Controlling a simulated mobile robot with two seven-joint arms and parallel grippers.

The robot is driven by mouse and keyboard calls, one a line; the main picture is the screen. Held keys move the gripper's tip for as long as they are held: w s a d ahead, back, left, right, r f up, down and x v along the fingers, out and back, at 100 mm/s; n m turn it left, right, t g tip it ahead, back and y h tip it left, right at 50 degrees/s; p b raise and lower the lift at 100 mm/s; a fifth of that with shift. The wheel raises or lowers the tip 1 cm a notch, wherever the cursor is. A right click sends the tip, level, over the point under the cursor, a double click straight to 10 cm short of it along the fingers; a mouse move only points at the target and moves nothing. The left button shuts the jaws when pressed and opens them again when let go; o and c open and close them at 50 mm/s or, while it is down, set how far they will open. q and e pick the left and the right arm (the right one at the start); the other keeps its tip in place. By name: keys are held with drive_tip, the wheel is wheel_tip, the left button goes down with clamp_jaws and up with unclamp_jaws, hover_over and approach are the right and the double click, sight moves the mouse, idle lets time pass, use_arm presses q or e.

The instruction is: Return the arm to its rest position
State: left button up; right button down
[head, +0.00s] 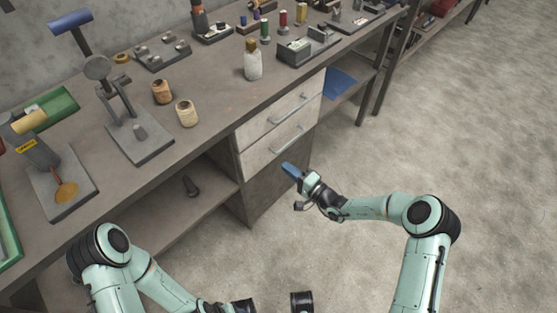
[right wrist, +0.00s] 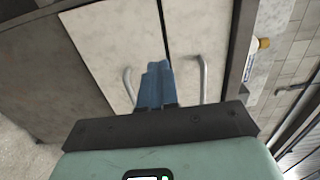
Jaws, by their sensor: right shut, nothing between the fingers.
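My right arm is bent, with its right gripper (head: 290,170) held in front of the workbench's drawers, above the floor. Its blue fingers are shut and empty, and they also show in the right wrist view (right wrist: 156,86). The fingers point toward the drawer fronts, and two drawer handles show beyond them. In the head view the gripper is apart from the handles. My left arm comes in at the lower left, and its gripper fingers cannot be made out.
The workbench (head: 215,105) holds several spools, a bottle (head: 253,60) and small stands. Its upper drawer (head: 280,112) and lower drawer (head: 282,140) look closed. The floor (head: 480,130) at the right is clear.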

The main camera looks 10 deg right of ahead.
drive_tip(key=shift+s+d, duration=0.4)
drive_tip(key=s+a+f+n+g, duration=0.2)
drive_tip(key=s+a+f+g, duration=0.3)
drive_tip(key=s, duration=0.4)
drive_tip(key=s+a+f+n+g, duration=0.1)
drive_tip(key=s+a+f+g, duration=0.2)
drive_tip(key=s+f+g, duration=0.45)
drive_tip(key=s+d+f+n+g+h, duration=0.1)
drive_tip(key=s+f+h, duration=0.15)
drive_tip(key=s, duration=0.45)
drive_tip(key=s+d+f+g+h, duration=0.1)
drive_tip(key=s+d+f+g, duration=0.15)
drive_tip(key=s, duration=0.35)
drive_tip(key=s+d+f+n+h, duration=0.2)
drive_tip(key=s+d+f+h, duration=0.25)
drive_tip(key=s, duration=0.55)
wheel_tip(320, 180, up, 13)
drive_tip(key=w+t+p, duration=0.1)
drive_tip(key=p, duration=1.1)
drive_tip(key=shift+d, duration=0.45)
